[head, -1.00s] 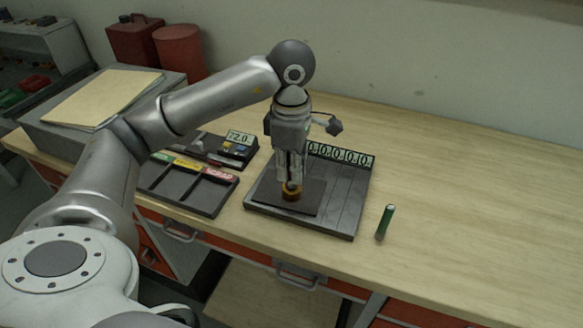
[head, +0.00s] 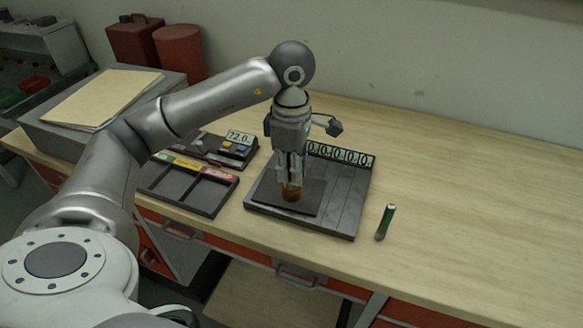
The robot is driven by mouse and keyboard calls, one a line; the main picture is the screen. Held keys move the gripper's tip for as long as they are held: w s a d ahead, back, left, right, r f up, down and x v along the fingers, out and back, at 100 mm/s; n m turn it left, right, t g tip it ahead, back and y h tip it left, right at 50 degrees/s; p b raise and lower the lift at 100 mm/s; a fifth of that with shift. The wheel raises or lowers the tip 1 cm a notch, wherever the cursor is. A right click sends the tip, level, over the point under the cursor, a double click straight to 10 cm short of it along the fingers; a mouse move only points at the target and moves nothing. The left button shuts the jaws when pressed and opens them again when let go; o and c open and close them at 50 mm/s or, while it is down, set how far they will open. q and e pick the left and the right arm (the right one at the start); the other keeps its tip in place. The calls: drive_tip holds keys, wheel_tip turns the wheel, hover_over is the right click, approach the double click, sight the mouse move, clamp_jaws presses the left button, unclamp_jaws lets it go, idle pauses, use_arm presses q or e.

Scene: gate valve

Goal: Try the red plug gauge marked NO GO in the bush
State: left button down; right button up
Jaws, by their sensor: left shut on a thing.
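The brass-coloured bush (head: 291,194) stands on a dark square plate on the grey board. My left gripper (head: 291,184) points straight down at it, with its fingers around the bush and shut on it. The fingers hide part of the bush and its bore. A green-handled plug gauge (head: 386,221) is on the bare wood to the right of the board. I cannot make out a red plug gauge. My right gripper is out of view.
A tray (head: 188,190) with yellow, green and red labelled compartments lies left of the board (head: 345,205). Behind it sits a device with a display reading about 72.0 (head: 239,138). A row of number tiles (head: 341,154) lines the board's back. The bench's right side is clear.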

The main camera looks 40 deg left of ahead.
use_arm(q)
drive_tip(key=shift+r, duration=0.4)
idle(0.5)
drive_tip(key=shift+r+p, duration=0.3)
drive_tip(key=shift+r, duration=0.1)
drive_tip(key=shift+r, duration=0.1)
drive_tip(key=shift+r+p, duration=1.65)
drive_tip(key=shift+r, duration=0.85)
drive_tip(key=shift+d+f, duration=0.1)
